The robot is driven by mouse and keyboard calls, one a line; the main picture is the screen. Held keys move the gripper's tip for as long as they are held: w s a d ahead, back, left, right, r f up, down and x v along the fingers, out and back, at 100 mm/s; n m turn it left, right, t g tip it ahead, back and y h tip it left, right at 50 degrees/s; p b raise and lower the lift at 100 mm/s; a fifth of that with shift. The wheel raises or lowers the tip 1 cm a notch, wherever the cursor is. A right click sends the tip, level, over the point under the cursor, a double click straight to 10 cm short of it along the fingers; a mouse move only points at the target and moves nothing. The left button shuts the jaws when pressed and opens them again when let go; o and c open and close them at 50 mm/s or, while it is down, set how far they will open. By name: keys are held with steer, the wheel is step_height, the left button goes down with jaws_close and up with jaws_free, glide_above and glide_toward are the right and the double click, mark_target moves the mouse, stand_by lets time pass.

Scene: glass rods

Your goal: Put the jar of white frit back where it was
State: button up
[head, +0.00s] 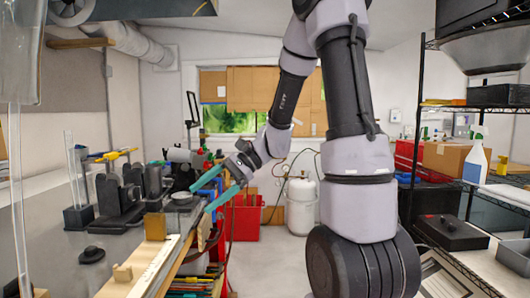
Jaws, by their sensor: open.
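My gripper (201,201) is at the end of my arm, over the right edge of the workbench (120,268). Its two teal fingers are spread apart and point left and down toward the bench. I see nothing held between them. A small dark round dish or lid (182,197) shows just left of the fingers; I cannot tell whether they touch it. I cannot make out a jar of white frit for certain in this view.
Black torch-like tools (116,195) and a dark round piece (91,255) stand on the bench. A wooden block (155,226) is near its edge. A white tank (301,203) and red cabinet (243,217) stand behind. Wire shelves (470,105) are at right.

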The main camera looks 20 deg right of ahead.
steer(key=s+d+r+n+t+h, duration=0.6)
steer(key=s+d+r+h, duration=0.3)
steer(key=s+d+r, duration=0.2)
steer(key=shift+d+r+n+t, duration=0.4)
steer(key=shift+r+t, duration=0.2)
steer(key=shift+t, duration=0.2)
